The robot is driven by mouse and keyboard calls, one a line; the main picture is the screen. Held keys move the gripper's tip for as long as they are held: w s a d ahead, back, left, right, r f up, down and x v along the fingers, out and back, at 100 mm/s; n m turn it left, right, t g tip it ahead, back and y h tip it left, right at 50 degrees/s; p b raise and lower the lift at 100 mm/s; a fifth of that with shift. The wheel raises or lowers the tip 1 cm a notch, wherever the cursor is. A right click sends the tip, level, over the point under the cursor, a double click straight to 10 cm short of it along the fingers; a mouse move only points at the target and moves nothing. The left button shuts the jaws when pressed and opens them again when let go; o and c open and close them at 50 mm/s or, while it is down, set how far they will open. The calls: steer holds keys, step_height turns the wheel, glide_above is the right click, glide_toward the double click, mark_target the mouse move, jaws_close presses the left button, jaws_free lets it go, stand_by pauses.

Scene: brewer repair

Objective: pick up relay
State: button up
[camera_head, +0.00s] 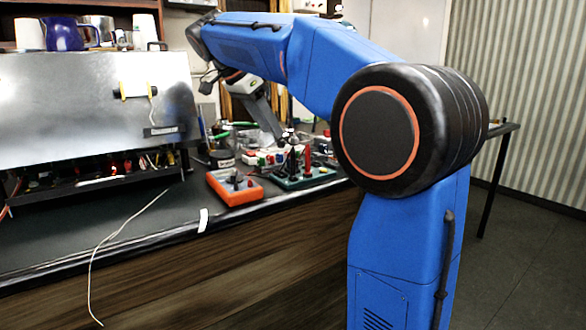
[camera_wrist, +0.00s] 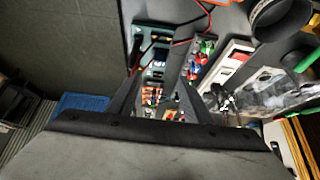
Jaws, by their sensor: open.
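My gripper (camera_wrist: 158,85) is open in the wrist view, its two dark fingers reaching down towards the bench. Between and beyond the fingers lie small red, white and orange parts (camera_wrist: 152,94). I cannot tell for sure which of these small parts is the relay. No part is clearly held. In the head view my gripper hangs over the back of the cluttered bench area, and its fingertips are hard to make out among the parts. A green case (camera_head: 306,180) with black and red pieces on it stands below and right of it; a green case (camera_wrist: 152,58) also shows in the wrist view.
An orange box (camera_head: 236,189) sits nearer the bench front. The metal-faced machine (camera_head: 90,105) stands at left. A white wire (camera_head: 120,230) hangs over the bench edge. The dark bench top (camera_head: 150,212) is mostly clear at front left.

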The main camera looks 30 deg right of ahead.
mark_target(289, 159)
steer(key=x, duration=1.2)
steer(key=shift+d+f, duration=0.1)
steer(key=shift+f, duration=0.15)
steer(key=shift+c, duration=0.6)
jaws_close()
